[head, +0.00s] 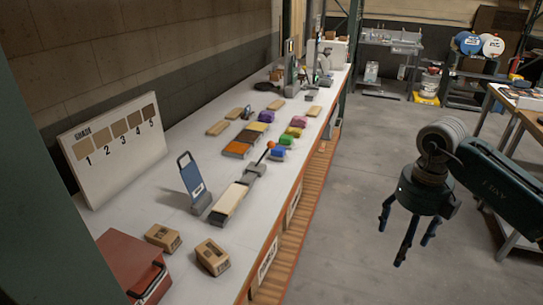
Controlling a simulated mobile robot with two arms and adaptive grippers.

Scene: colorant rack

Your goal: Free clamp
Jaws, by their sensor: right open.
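A grey clamp (256,170) with a lever topped by an orange ball (271,145) stands on the white bench. A pale wooden strip (230,202) lies at the clamp, its far end against the clamp's grey body. Whether the jaw presses on the strip is too small to tell. My right gripper (408,238) hangs over the floor to the right of the bench, fingers spread, pointing down and empty, well apart from the clamp. My left gripper is out of view.
A blue panel with a handle (193,178) stands in a grey holder left of the clamp. Two small cardboard boxes (212,256) and a red box (128,262) are at the near end. Coloured blocks (278,152) lie beyond the clamp. A numbered shade board (115,140) stands behind.

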